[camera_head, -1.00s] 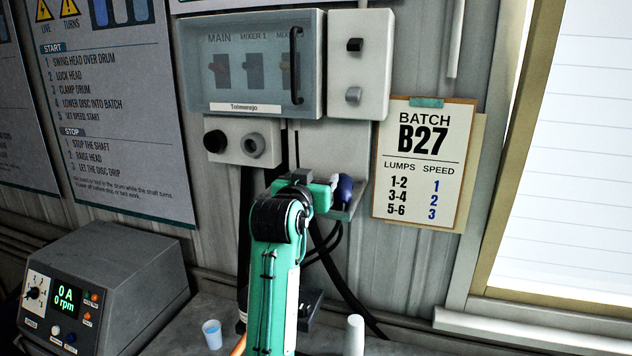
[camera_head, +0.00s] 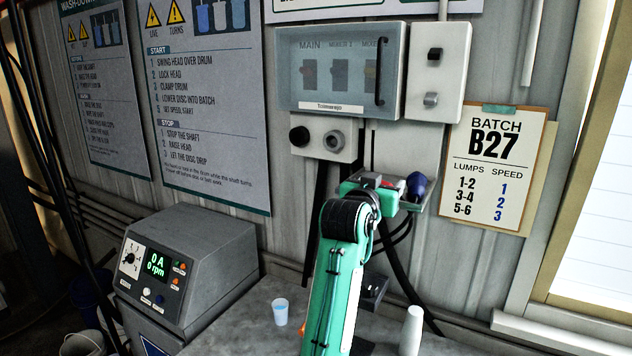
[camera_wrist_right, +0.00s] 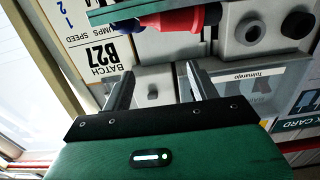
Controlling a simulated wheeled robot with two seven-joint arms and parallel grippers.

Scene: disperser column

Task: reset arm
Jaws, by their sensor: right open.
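My right arm (camera_head: 338,275), green with a black joint, reaches up from the bottom of the head view. Its gripper (camera_head: 375,187) is in front of the wall, below the switch panel, and its fingers are hard to make out there. In the right wrist view the gripper (camera_wrist_right: 160,84) is open, its two grey fingers apart with nothing between them. A small holder (camera_head: 418,203) with a blue-handled item (camera_head: 417,186) is just right of the gripper. A red plug-like item (camera_wrist_right: 180,20) lies beyond the fingers in the wrist view. My left gripper is not in view.
The covered switch panel (camera_head: 340,98) and a knob box (camera_head: 325,137) are above the arm. The grey meter box (camera_head: 200,272) stands left. A small cup (camera_head: 281,311) and a white cylinder (camera_head: 411,330) are on the bench (camera_head: 250,315). Black cables hang behind the arm.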

